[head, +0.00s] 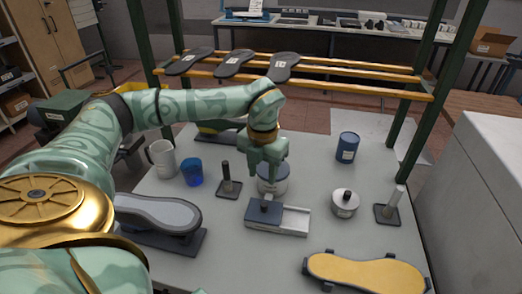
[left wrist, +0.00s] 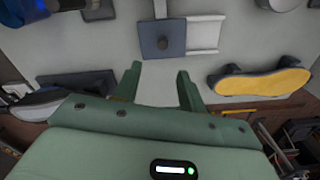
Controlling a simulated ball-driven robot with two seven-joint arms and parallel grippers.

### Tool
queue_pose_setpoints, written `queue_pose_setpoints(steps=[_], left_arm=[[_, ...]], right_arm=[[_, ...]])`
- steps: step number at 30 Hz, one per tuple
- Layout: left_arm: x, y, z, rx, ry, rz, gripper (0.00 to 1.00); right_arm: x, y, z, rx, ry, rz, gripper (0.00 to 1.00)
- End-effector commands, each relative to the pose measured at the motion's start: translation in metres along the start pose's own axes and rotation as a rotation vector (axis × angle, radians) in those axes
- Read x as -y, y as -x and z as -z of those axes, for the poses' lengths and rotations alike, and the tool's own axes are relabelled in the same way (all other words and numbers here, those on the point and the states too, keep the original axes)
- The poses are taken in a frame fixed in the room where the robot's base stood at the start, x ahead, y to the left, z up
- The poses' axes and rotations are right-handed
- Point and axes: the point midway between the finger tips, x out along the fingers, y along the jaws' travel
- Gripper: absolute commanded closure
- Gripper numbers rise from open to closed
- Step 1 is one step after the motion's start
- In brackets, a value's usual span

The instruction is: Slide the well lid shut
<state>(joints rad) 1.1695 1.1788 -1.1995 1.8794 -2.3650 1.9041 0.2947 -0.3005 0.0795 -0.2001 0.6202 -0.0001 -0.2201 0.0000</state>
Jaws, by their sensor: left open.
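The well (head: 292,221) is a low pale tray on the table. Its dark blue-grey lid (head: 257,220) with a small upright dark knob (head: 267,201) covers the left part, and the pale channel at the right lies bare. In the left wrist view the lid (left wrist: 151,48) and the bare channel (left wrist: 205,36) lie beyond the fingertips. My left gripper (head: 266,179) points down above and behind the knob, apart from it. Its fingers (left wrist: 160,83) are spread with nothing between them. My right gripper is not in view.
A dark post on a base (head: 229,187) is left, a lidded round tin (head: 344,204) right. A yellow-soled last (head: 365,273) lies front right, a grey-soled one (head: 160,214) left. Bare table lies before the well.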

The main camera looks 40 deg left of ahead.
Motion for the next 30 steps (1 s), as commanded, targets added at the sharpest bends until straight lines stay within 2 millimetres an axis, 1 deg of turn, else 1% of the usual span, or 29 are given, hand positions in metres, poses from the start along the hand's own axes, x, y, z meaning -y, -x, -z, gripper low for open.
queue_pose_setpoints(steps=[1, 3, 6, 8, 30], left_arm=[[0.0, 0.013, -0.001, 0.004, 0.0, 0.001, 0.59], [0.0, 0.025, -0.001, 0.004, 0.0, 0.001, 0.59], [-0.001, 0.036, 0.0, 0.002, 0.001, 0.0, 0.59], [-0.001, 0.039, 0.0, 0.001, 0.001, 0.0, 0.59], [-0.001, 0.041, 0.0, -0.001, 0.001, -0.001, 0.59]], right_arm=[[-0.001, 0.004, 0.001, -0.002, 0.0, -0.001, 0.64], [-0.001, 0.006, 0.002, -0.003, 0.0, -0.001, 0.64], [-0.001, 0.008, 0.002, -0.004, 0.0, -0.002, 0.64], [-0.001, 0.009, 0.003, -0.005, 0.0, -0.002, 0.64], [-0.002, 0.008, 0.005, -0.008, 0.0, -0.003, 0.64]])
